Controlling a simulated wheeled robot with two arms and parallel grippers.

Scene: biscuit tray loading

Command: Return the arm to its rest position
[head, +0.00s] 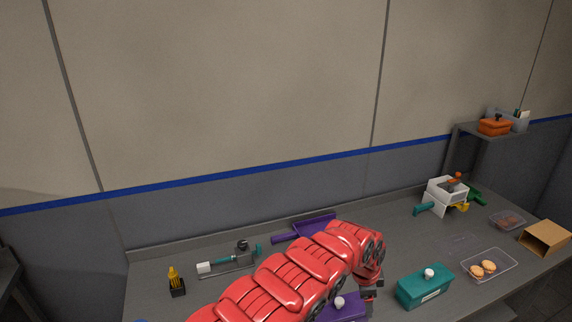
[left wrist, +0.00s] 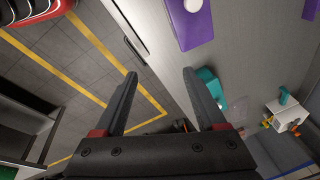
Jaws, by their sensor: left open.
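My left arm, red, reaches in from the bottom of the head view over the table. Its left gripper (head: 370,290) is small and partly hidden there, near a purple box (head: 348,308) with a white knob. In the left wrist view the left gripper (left wrist: 160,75) has its two dark fingers wide apart, with nothing between them but floor and table edge beyond. The purple box (left wrist: 205,30) shows at the top of that view, apart from the fingers. My right gripper is in neither view.
The grey table (head: 415,240) holds a teal box (head: 425,288), a clear tray with biscuits (head: 483,268), a cardboard box (head: 545,238), a white machine (head: 447,190), a purple scoop-like item (head: 312,227), a clamp-like tool (head: 230,262) and a small black holder (head: 177,288). A shelf holds an orange box (head: 495,127).

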